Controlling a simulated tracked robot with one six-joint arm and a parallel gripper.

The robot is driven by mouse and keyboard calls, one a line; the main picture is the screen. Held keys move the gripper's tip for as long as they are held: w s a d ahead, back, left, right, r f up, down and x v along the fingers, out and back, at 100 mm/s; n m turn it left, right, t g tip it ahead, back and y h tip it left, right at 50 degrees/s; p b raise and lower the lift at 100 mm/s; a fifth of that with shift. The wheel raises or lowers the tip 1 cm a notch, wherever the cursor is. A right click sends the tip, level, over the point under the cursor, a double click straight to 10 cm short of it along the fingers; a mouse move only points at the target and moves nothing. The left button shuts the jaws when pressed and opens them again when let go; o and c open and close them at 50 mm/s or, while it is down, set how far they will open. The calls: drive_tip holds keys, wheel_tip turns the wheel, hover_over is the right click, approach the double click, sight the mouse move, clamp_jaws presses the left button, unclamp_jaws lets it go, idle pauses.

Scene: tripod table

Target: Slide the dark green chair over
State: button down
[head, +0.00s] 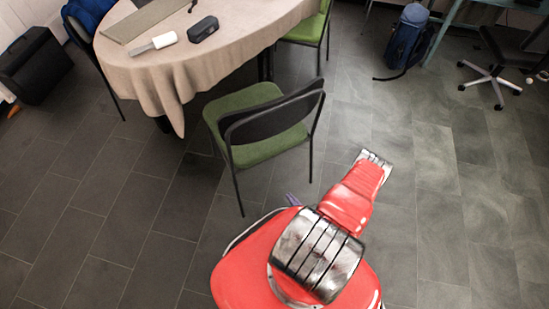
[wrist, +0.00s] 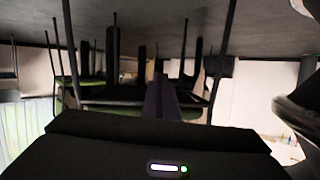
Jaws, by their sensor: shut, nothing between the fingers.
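The green chair (head: 245,101) with a black backrest and dark legs stands upright beside the round table, its backrest turned toward me. My gripper (head: 292,199) shows only as small purple tips past my red arm, low and close to the chair's near side. In the wrist view, which looks upside down, the shut purple fingers (wrist: 160,90) point toward the chair, with its dark legs (wrist: 229,45) to either side. The fingers hold nothing. I cannot tell whether they touch the chair.
The table (head: 160,70) with a beige cloth carries a dark case (head: 203,29) and a white object (head: 153,44). Another green chair (head: 305,28) stands behind. A blue backpack (head: 408,38) and an office chair (head: 497,75) are at the back right. The tiled floor is clear left and right.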

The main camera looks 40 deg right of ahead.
wheel_tip(320, 180, up, 7)
drive_tip(key=w+d+t+h, duration=0.1)
drive_tip(key=t, duration=0.2)
drive_tip(key=shift+w+d+r+n+t, duration=0.15)
drive_tip(key=shift+d+n+t, duration=0.15)
drive_tip(key=shift+d, duration=0.1)
drive_tip(key=shift+w, duration=0.2)
drive_tip(key=w+d, duration=0.2)
drive_tip(key=w, duration=1.1)
drive_tip(key=shift+w+d, duration=0.1)
drive_tip(key=shift+w, duration=0.1)
